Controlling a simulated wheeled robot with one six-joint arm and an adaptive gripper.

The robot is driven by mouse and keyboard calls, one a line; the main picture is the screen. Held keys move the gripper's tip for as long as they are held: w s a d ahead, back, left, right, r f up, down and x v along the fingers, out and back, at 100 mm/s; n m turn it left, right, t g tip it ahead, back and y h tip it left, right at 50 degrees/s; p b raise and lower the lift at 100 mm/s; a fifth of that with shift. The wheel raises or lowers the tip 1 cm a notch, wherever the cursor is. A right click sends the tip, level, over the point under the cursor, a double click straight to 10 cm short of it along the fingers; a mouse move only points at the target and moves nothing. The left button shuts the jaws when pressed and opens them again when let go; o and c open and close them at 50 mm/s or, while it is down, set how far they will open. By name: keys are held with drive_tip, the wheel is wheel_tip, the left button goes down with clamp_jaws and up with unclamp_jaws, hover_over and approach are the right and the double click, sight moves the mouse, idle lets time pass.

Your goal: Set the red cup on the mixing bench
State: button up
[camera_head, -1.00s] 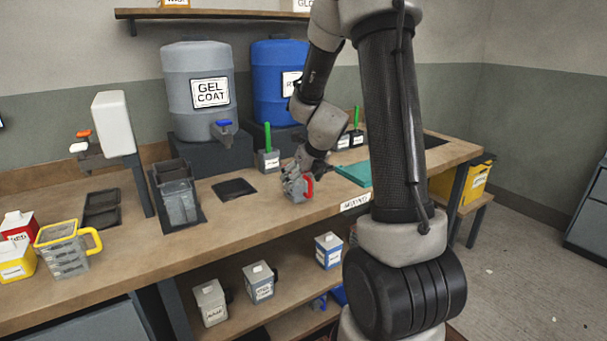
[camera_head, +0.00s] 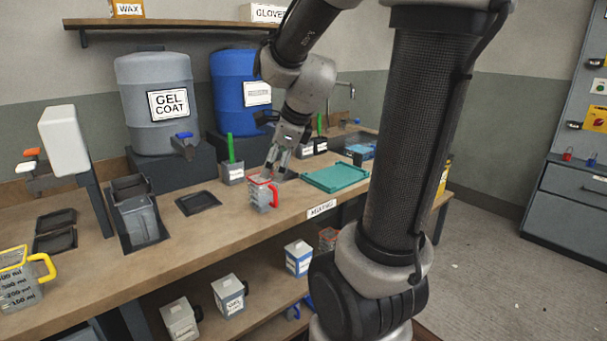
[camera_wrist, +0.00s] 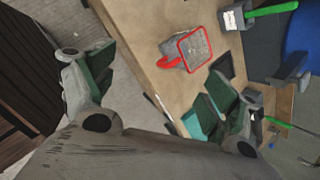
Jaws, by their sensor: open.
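The red cup (camera_head: 261,195) is a clear measuring cup with a red rim and handle. It stands upright on the mixing bench (camera_head: 236,224), just behind the "MIXING" label. In the wrist view the red cup (camera_wrist: 187,50) stands on the bench top beyond my fingers, apart from them. My gripper (camera_head: 277,176) is just behind and to the right of the cup in the head view. In the wrist view my gripper (camera_wrist: 160,90) has its two green-padded fingers spread wide with nothing between them.
A teal tray (camera_head: 336,177) lies right of the cup. A grey pot with a green-handled brush (camera_head: 231,172) stands behind it. A dark recessed square (camera_head: 198,202) and a grey container (camera_head: 138,220) are to the left. A yellow-handled jug (camera_head: 20,280) stands at the far left.

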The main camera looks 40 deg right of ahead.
drive_tip(key=s+a+r+n+g, duration=0.1)
drive_tip(key=s+n, duration=0.8)
drive_tip(key=n, duration=0.4)
drive_tip(key=s+a+r+n, duration=0.1)
drive_tip(key=s+a+n, duration=0.1)
drive_tip(key=s+n, duration=0.7)
drive_tip(key=n, duration=0.4)
drive_tip(key=shift+a+r+g+h, duration=0.15)
drive_tip(key=shift+r+g+h, duration=0.15)
drive_tip(key=shift+g+h, duration=0.1)
